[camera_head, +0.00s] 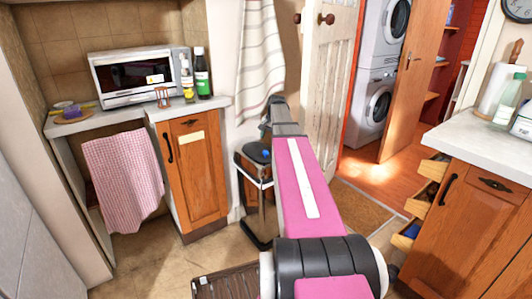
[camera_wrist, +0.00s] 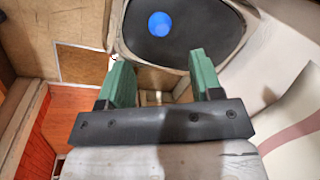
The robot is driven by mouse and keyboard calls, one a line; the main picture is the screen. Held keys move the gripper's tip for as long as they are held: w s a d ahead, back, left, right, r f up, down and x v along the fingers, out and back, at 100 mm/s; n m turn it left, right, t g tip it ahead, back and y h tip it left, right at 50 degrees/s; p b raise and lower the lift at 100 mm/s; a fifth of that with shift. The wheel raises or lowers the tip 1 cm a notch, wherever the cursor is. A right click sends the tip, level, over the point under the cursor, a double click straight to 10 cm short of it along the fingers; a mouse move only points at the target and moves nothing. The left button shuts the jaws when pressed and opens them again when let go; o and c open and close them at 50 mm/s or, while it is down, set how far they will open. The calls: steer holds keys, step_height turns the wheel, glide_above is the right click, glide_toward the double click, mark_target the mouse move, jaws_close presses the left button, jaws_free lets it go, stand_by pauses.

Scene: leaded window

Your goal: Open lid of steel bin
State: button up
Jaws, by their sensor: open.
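The steel bin (camera_head: 259,180) stands on the floor between the wooden cabinet and the white door in the head view, partly hidden by my arm. Its top is dark inside a pale metal rim, with a round blue spot on it. In the wrist view the bin's dark rounded top (camera_wrist: 198,35) and the blue spot fill the upper middle. I cannot tell whether the spot lies on the lid or inside the bin. My gripper (camera_wrist: 164,75) has its two green fingers apart, with nothing between them, just short of the bin's near rim. No contact is visible.
A wooden cabinet (camera_head: 195,175) stands left of the bin, under a counter with a microwave (camera_head: 138,75) and bottles. A patterned curtain (camera_head: 260,55) hangs above the bin. The white door (camera_head: 323,80) stands open to the right. A cabinet with open drawers (camera_head: 430,180) is at right.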

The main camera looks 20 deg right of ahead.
mark_target(266, 151)
steer(key=f, duration=0.3)
steer(key=a+f, duration=0.1)
steer(key=f, duration=0.2)
steer(key=w+f, duration=0.1)
steer(key=f, duration=0.1)
steer(key=shift+a+f, duration=0.2)
steer(key=shift+f, duration=0.2)
jaws_close()
steer(key=shift+w+r, duration=0.1)
